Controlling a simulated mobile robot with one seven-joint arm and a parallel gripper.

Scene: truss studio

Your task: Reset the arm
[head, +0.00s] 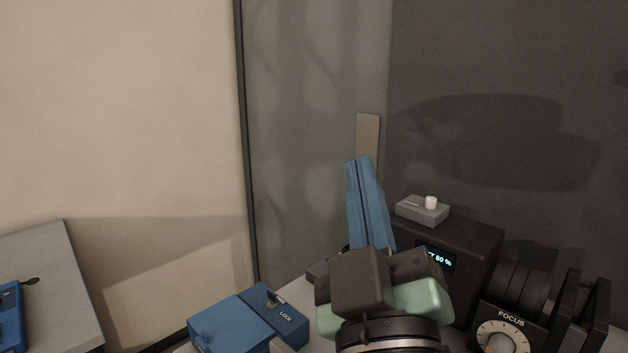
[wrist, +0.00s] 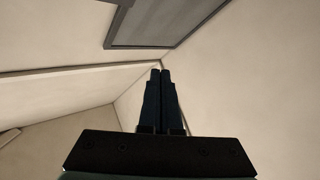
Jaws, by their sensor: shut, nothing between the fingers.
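My gripper (head: 364,160) stands in the middle of the head view with its blue fingers pointing up. The fingers lie side by side, shut, with nothing between them. In the wrist view the same fingers (wrist: 161,72) are together and dark. They point at the bare walls and a grey-framed panel above. My gripper touches nothing that I can see. Its dark body and pale green wrist hide part of the table and part of the black device behind.
A black device (head: 482,245) with a lit "80 %" display stands at right, a small grey box (head: 422,211) with a white knob on top. A FOCUS dial (head: 503,338) is in front. A blue LOCK box (head: 250,320) is lower left. A grey surface (head: 50,290) is far left.

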